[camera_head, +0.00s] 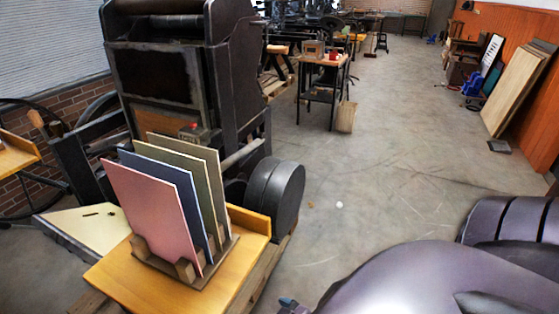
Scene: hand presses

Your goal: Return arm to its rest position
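My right arm (430,283), smooth and purple-grey, fills the lower right corner, large and close to the camera. A small dark piece (290,304) shows at the bottom edge just left of it; I cannot tell whether it is part of my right gripper. No finger opening is visible there. My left arm and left gripper are not in view. No held object shows.
A wooden board (245,281) carries a rack (216,262) with upright pink (155,215), blue (186,190) and olive (203,172) panels. A dark press (240,80) stands behind. Concrete floor (380,170) is open in the middle. A small table (322,66) stands farther back.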

